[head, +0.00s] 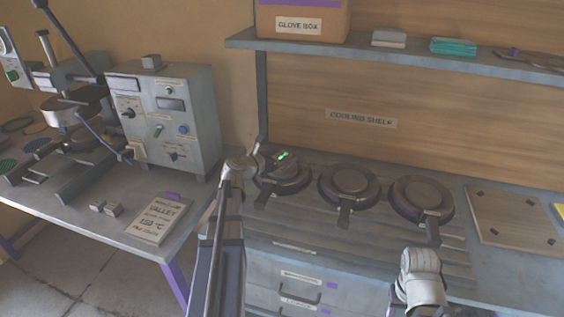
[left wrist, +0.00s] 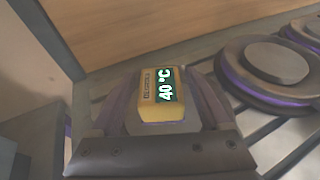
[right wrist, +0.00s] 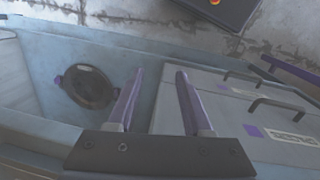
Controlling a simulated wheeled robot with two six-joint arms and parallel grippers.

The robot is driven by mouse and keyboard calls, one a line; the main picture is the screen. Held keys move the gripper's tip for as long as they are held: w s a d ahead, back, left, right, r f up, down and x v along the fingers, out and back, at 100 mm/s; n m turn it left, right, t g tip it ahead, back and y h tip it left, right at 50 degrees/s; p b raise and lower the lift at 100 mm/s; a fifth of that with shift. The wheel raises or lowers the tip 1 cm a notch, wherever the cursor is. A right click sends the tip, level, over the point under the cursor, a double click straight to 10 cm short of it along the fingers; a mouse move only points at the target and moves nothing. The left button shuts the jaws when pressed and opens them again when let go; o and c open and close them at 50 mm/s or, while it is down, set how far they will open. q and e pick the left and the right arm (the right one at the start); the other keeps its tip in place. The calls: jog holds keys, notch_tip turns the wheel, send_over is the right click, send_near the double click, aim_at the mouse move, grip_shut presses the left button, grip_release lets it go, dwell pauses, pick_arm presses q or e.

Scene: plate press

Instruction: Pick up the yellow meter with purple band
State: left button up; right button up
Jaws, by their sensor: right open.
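The yellow meter (left wrist: 148,98) shows in the left wrist view, with a green display that reads 40 °C. In the head view only its small green display (head: 284,155) stands out, above the left round plate mould (head: 283,180). I cannot make out its purple band clearly. My left gripper (left wrist: 166,82) is right at the meter, with a finger on each side and space between them; it looks open. Whether a finger touches the meter is unclear. My right gripper (right wrist: 160,74) is open and empty in front of the bench, over the drawer fronts.
Two more round moulds, the middle one (head: 349,183) and the right one (head: 420,197), stand in the same row. A wooden board (head: 510,218) lies at right. The upper shelf (head: 400,52) overhangs the back. A press control box (head: 165,115) stands on the left table.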

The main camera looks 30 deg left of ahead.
aim_at(282, 155)
pick_arm(q)
grip_shut()
dwell(0.4)
notch_tip(282, 155, up, 10)
jog(key=p, duration=1)
